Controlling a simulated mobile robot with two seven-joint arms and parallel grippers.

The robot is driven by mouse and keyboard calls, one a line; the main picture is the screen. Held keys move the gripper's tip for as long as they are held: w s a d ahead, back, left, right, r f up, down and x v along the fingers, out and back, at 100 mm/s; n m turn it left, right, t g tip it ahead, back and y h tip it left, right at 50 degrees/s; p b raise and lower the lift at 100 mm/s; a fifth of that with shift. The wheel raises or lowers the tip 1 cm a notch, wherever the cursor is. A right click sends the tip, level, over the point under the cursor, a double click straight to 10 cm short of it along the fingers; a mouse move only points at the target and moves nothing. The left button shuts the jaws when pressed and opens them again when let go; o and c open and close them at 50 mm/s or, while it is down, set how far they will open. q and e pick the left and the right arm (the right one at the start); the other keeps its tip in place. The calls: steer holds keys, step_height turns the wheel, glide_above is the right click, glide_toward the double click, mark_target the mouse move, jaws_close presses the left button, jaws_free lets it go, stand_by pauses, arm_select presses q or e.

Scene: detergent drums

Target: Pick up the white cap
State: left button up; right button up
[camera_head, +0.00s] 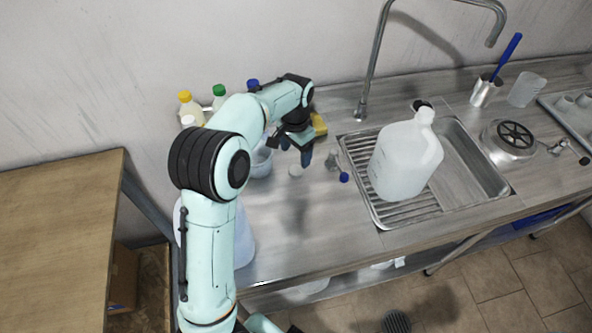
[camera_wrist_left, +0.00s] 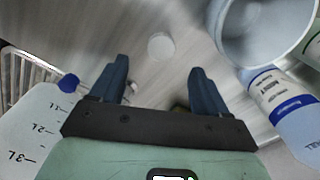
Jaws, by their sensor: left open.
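The white cap (camera_wrist_left: 160,46) is a small round disc lying on the metal counter. In the wrist view it sits centrally, just beyond my left gripper (camera_wrist_left: 160,70), whose two dark blue fingers are apart with nothing between them. In the head view the cap (camera_head: 296,171) shows as a small pale spot just below the fingertips of my left gripper (camera_head: 295,153), which points down above the counter. The gripper and the cap look apart. My right gripper is in neither view.
A white bowl (camera_wrist_left: 262,25) and a labelled bottle (camera_wrist_left: 285,108) stand close on the right in the wrist view. A large translucent jug (camera_head: 402,160) stands on the sink's drainer. A blue-ended item (camera_head: 344,177) lies near the sink. The front counter (camera_head: 320,225) is clear.

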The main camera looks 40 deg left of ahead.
mark_target(295, 170)
arm_select(q)
step_height(295, 170, down, 8)
steer(key=shift+w+a+f, duration=0.1)
steer(key=shift+w+a, duration=0.05)
stand_by(0.3)
steer(key=c, duration=1.1)
